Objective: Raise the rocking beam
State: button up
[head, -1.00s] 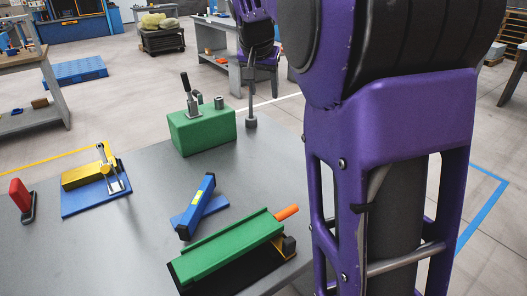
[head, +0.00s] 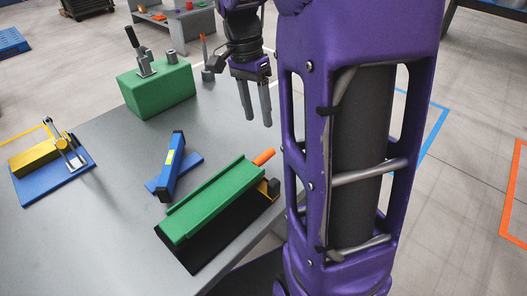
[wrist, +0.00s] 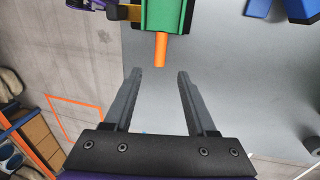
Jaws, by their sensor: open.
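A long green beam (head: 215,200) lies along a black base (head: 200,245) near the table's front edge. It looks like the rocking beam. An orange handle (head: 263,157) sticks out of its far right end. My gripper (head: 258,120) is open and empty, above the table's right edge and apart from the handle in the head view. In the wrist view the handle (wrist: 160,48) points toward the gap between my open fingers (wrist: 158,76), a little ahead of the tips. The green beam (wrist: 164,14) is cut off at the top there.
A tilted blue bar (head: 172,165) on a blue plate lies left of the green beam. A green block (head: 157,90) with a lever clamp stands at the back. A blue board (head: 52,175) with a yellow block is at the left. The grey table (head: 100,235) is bare at front left.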

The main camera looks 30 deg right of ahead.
aim_at(265, 153)
jog(key=f, duration=0.3)
jog(key=s+f+b, duration=0.1)
jog(key=f, duration=0.2)
jog(key=s+f+b, duration=0.1)
jog(key=f, duration=0.3)
jog(key=shift+d+f, duration=0.1)
jog(key=shift+d, duration=0.25)
grip_shut()
jog(key=shift+w, duration=0.1)
dwell(0.7)
